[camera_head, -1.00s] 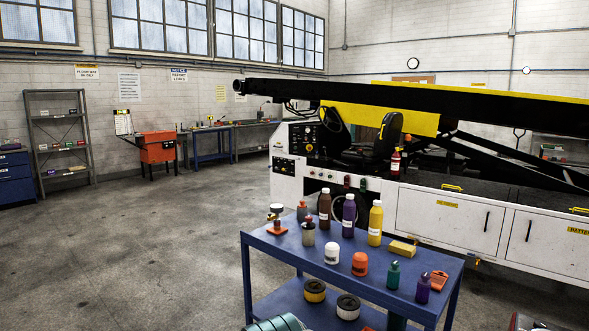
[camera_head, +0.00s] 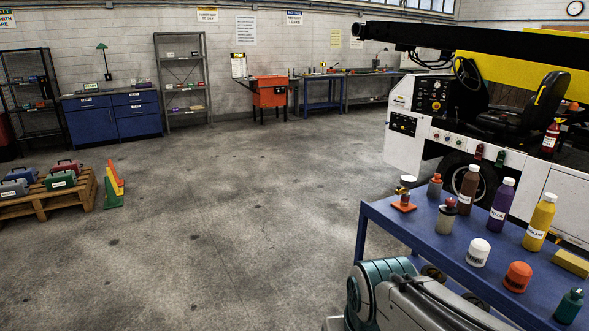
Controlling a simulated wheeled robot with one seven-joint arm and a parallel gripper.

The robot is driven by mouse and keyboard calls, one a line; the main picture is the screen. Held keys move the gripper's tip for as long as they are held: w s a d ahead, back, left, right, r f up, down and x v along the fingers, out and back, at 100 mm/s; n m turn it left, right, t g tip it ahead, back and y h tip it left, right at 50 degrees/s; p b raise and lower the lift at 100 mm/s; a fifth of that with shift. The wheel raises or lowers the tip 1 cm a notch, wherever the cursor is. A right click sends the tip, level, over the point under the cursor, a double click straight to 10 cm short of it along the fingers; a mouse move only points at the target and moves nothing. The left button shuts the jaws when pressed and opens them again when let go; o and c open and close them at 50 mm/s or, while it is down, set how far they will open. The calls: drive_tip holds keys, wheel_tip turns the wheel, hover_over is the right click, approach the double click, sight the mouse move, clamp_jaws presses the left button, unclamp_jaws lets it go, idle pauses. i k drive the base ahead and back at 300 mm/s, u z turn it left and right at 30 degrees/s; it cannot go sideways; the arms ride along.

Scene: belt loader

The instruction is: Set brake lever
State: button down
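The belt loader (camera_head: 408,125) stands at the right, white-bodied with a black and yellow boom above. Its driver's station shows a black seat (camera_head: 530,105), a steering wheel and a control panel (camera_head: 431,94) with round dials and knobs. A lower side panel (camera_head: 403,124) carries more small controls. I cannot make out which part is the brake lever. Part of my arm shows at the bottom, right of the middle. My gripper is not in view.
A blue cart (camera_head: 372,213) with bottles and jars stands between me and the loader. A wooden pallet (camera_head: 45,205) with toolboxes and coloured wedges (camera_head: 113,188) lie at the left. Shelves, a blue cabinet (camera_head: 92,122) and an orange tool chest (camera_head: 269,92) line the back wall. The middle floor is clear.

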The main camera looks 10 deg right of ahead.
sight(466, 125)
drive_tip(key=i, duration=4.85)
drive_tip(key=z, duration=2.55)
drive_tip(key=i, duration=2.75)
drive_tip(key=z, duration=0.05)
